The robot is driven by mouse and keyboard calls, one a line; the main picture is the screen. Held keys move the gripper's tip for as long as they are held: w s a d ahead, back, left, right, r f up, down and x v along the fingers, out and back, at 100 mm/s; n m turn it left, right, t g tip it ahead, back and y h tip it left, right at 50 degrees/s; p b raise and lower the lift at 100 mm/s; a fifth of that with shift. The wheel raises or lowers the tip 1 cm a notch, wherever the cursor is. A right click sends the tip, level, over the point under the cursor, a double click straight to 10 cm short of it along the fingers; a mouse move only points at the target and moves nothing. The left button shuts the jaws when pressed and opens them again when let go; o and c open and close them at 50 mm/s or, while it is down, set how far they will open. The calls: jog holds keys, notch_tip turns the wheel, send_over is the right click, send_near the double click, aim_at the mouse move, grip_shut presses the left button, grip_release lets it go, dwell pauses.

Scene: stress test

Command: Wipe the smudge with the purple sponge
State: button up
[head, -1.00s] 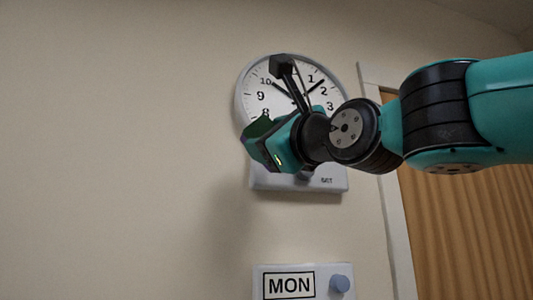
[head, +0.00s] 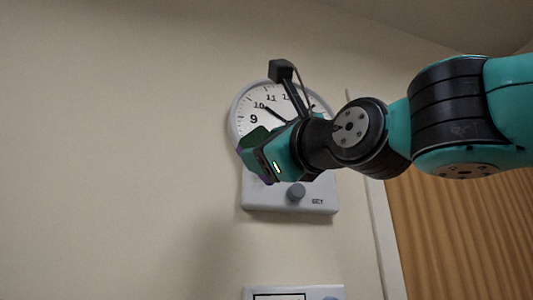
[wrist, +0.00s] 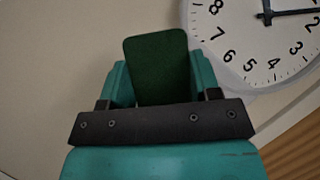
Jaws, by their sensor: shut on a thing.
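My gripper (head: 262,155) is shut on a sponge (wrist: 157,65). The sponge shows a dark green face between the two teal fingers in the wrist view. In the head view, a dark green part of it (head: 255,140) and thin purple edges stick out at the gripper's left end. The gripper is in front of the lower part of the wall clock in the head view. I cannot tell whether the sponge touches the wall. No smudge can be made out in either view; the gripper and arm hide part of the wall.
A round white clock (head: 242,109) hangs on the beige wall, partly hidden by my arm. Below it is a white panel with a grey knob (head: 296,192). Another panel (head: 257,291) is cut off at the bottom. A wooden door (head: 450,225) is at right. The wall at left is bare.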

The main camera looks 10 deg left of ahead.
jog(key=shift+w, duration=0.1)
jog(key=w+a+p, duration=0.3)
jog(key=w, duration=0.3)
dwell(0.6)
jog(key=shift+w+a+r+p, duration=0.1)
jog(key=shift+w+a+p, duration=0.15)
jog(key=shift+w, duration=0.25)
jog(key=shift+w+a+p, duration=0.25)
jog(key=shift+w, duration=0.2)
dwell(0.5)
